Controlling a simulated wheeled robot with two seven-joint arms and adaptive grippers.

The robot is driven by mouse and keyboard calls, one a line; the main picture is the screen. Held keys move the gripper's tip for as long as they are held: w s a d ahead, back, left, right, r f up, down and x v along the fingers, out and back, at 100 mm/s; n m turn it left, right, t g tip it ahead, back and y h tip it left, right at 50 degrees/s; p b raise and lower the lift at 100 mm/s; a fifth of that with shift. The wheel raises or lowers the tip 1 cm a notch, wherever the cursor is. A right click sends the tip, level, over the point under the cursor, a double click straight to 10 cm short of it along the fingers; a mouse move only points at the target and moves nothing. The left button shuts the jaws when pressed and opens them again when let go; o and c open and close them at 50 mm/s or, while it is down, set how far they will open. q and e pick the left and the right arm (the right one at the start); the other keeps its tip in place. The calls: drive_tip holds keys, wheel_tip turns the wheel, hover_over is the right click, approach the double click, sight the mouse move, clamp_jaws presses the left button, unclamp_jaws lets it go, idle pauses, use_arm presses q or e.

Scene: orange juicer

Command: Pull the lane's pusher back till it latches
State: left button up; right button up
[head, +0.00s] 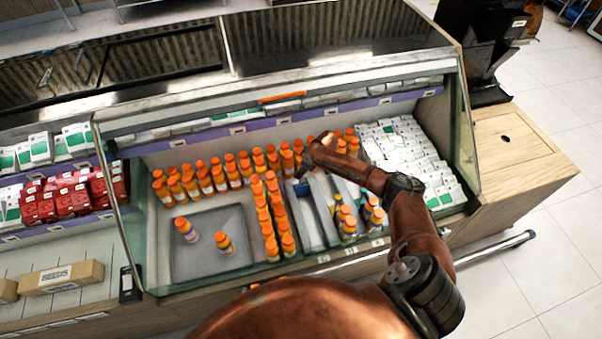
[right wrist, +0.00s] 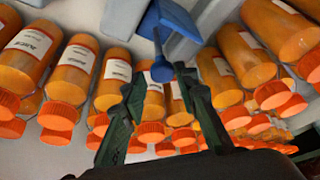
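The lane's blue pusher (head: 303,189) sits toward the back of a grey-walled lane (head: 310,222) in the head view. In the right wrist view the pusher (right wrist: 172,25) is at the top, with a round blue knob (right wrist: 161,71) on a short stem. My right gripper (head: 306,168) reaches over the lane from the right, just above the pusher. Its two dark fingers (right wrist: 164,72) are apart, and the knob shows between their tips. I cannot tell whether either finger touches it. My left gripper is not in view.
Rows of orange bottles (head: 262,215) stand left of the lane and behind it. More bottles (head: 348,222) stand at the front right. White cartons (head: 408,150) fill the right side. The grey tray (head: 205,262) at left is mostly bare. A glass side panel (head: 468,130) bounds the right.

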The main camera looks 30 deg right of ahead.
drive_tip(key=shift+o, duration=1.3)
drive_tip(key=shift+s, duration=0.1)
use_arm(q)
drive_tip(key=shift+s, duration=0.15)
use_arm(e)
drive_tip(key=v, duration=1.2)
